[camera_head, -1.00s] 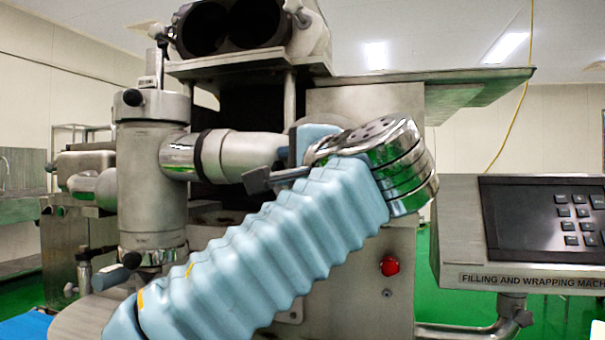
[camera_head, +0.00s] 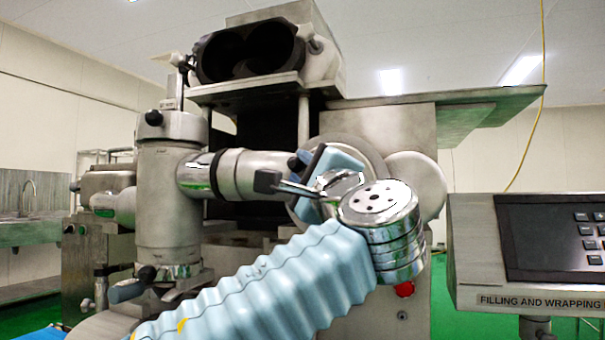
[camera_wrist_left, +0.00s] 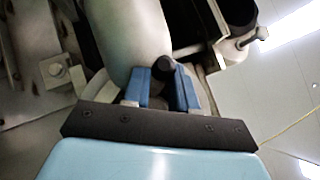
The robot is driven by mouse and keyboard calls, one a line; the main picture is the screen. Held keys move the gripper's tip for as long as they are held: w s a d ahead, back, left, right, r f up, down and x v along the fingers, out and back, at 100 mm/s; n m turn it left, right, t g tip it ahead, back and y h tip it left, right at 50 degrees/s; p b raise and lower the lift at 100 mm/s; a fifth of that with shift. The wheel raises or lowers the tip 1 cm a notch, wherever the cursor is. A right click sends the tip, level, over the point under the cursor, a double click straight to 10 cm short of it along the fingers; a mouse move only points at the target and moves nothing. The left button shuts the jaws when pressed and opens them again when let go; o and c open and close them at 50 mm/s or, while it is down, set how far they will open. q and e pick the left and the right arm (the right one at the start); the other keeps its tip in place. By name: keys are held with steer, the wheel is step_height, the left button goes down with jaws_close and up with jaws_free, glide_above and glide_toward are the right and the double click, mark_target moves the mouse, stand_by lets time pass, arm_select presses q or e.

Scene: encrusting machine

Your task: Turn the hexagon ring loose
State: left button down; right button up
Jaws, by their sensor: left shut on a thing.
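The hexagon ring is mostly hidden behind my gripper, by the end of the pale horizontal pipe (camera_head: 240,175). My left gripper (camera_wrist_left: 163,92) reaches it from the front right; its light blue body also shows in the head view, tilted, beside the pipe end. In the left wrist view its two blue fingers are closed around a dark rounded knob (camera_wrist_left: 165,63), which looks like part of the ring. The ring's six-sided outline cannot be made out. My right gripper is not in view.
The machine's upright cylinder (camera_head: 168,200) stands left of the pipe. A round metal disc (camera_head: 418,185) and a red button (camera_head: 404,289) are close to my wrist. A control panel (camera_head: 550,250) stands at the right. A flat metal shelf (camera_head: 480,105) juts out above.

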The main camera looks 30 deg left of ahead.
arm_select(q)
steer(key=shift+d, duration=0.1)
steer(key=c, duration=0.9)
jaws_free()
steer(key=shift+c, duration=0.2)
steer(key=b+v, duration=0.2)
steer(key=v, duration=1.1)
steer(key=shift+s+d, duration=0.25)
steer(key=shift+d, duration=0.05)
steer(key=shift+f, duration=0.2)
